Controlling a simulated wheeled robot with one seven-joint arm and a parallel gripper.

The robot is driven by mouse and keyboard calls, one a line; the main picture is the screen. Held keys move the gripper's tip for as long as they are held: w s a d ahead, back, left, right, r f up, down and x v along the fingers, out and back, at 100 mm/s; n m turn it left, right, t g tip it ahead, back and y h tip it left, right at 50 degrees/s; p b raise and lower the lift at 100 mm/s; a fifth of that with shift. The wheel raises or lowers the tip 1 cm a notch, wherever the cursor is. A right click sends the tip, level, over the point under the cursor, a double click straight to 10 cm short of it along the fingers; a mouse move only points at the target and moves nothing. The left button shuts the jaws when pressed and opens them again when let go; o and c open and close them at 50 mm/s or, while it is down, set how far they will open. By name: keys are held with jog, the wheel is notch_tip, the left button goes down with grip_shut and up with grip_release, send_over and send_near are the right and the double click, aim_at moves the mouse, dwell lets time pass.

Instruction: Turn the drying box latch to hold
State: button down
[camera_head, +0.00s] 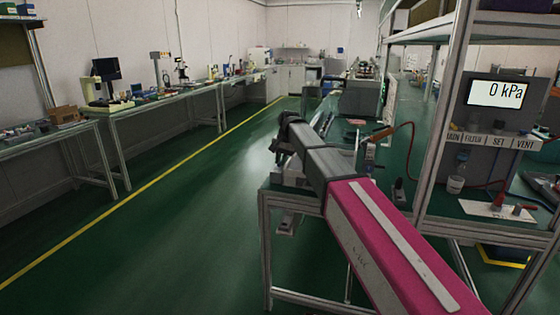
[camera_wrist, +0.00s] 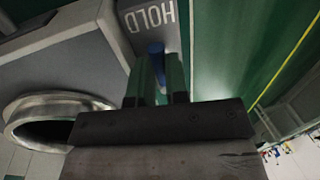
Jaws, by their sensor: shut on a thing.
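In the wrist view, my gripper (camera_wrist: 157,88) is shut on a narrow blue latch handle (camera_wrist: 157,58), with one dark green finger on each side of it. The far tip of the handle shows beyond the fingers, close to a grey plate with the word HOLD (camera_wrist: 152,15), which appears upside down. The grey drying box (camera_wrist: 75,58) fills the left of this view. The latch's pivot and lower part are hidden by my fingers and gripper body. In the head view my own arm covers the work spot, and the latch and fingertips cannot be made out.
A round metal-rimmed opening (camera_wrist: 60,118) lies left of my gripper in the wrist view. In the head view, a shelf rack with a 0 kPa display (camera_head: 497,94) stands close on the right. Green floor (camera_head: 190,210) is open on the left, beyond my arm.

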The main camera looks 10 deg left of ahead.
dwell(0.3)
jog(key=c, duration=1.1)
grip_release()
jog(key=shift+d, duration=0.1)
